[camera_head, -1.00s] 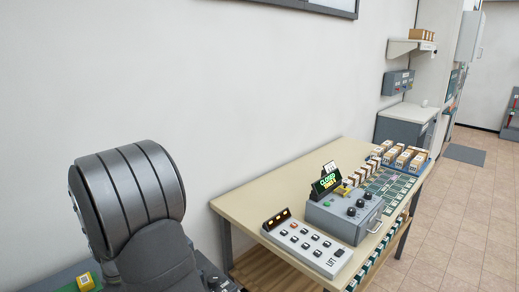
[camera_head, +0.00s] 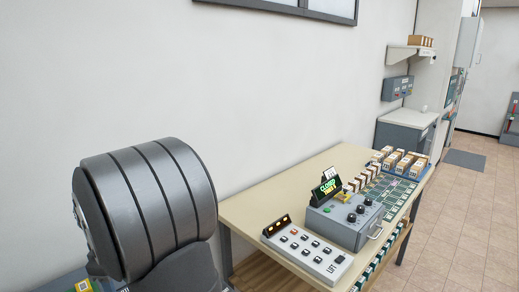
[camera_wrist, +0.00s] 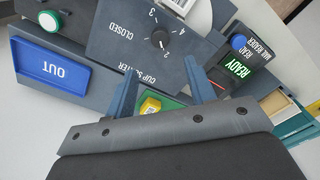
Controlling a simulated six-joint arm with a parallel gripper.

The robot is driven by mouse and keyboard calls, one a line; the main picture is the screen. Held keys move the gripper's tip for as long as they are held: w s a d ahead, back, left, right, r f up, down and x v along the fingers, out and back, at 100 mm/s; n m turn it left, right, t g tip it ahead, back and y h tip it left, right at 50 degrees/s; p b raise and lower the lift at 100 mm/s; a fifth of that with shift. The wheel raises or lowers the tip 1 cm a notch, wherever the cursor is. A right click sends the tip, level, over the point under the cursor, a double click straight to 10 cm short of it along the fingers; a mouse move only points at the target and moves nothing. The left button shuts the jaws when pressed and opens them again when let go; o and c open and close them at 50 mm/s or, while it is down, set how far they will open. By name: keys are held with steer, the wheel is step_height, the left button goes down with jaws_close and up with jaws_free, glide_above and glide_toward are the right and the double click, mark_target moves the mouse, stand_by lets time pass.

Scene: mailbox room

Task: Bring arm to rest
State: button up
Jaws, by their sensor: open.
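In the wrist view my gripper (camera_wrist: 163,90) has its two dark blue fingers spread apart. Between and below them a small yellow item (camera_wrist: 150,107) rests on a green surface; no finger is seen closed on it. My gripper does not show in the head view, where only a grey link of my arm fills the lower left.
In the head view a bench (camera_head: 310,178) carries a LIFT button panel (camera_head: 306,251), a grey control box (camera_head: 345,220) and several small boxes (camera_head: 402,163).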

step_height(320, 180, up, 7)
step_height(320, 180, down, 18)
steer(key=shift+r, duration=0.25)
steer(key=shift+f+m, duration=0.25)
steer(key=shift+m, duration=0.05)
steer(key=m, duration=0.4)
steer(key=shift+r+m, duration=0.1)
steer(key=shift+m, duration=2.3)
